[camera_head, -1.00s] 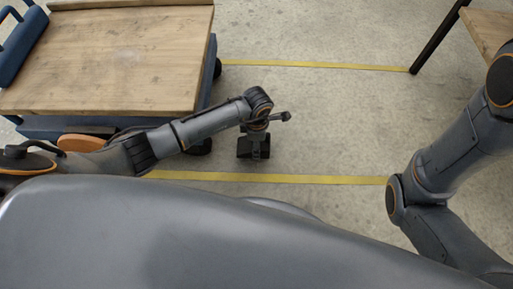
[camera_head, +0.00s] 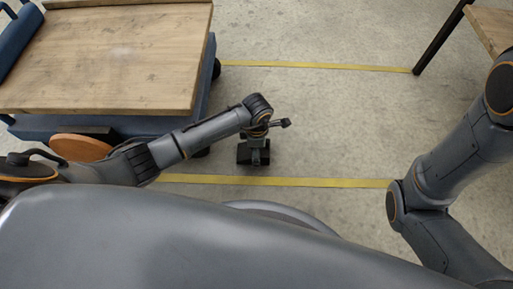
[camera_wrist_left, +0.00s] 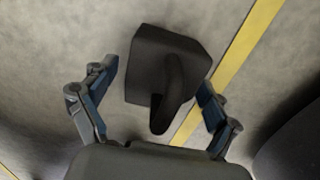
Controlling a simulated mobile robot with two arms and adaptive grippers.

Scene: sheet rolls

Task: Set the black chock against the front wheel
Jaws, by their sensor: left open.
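The black chock (camera_wrist_left: 160,60) lies on the concrete floor, its curved handle toward my left gripper (camera_wrist_left: 157,76). In the left wrist view the gripper is open, with one finger on each side of the chock and handle; I see no grip on it. In the head view the chock (camera_head: 243,154) shows below my left wrist, partly covered by the gripper (camera_head: 257,148). A dark cart wheel (camera_head: 203,152) is left of the chock, mostly hidden by my left arm, with a gap between them. My right arm shows at the right; its gripper is out of view.
The blue cart with a wooden top (camera_head: 110,60) stands at the left, another dark wheel (camera_head: 217,68) farther back. Yellow lines (camera_head: 320,66) cross the floor. A wooden table (camera_head: 495,28) with a dark leg is at the upper right. The floor between is clear.

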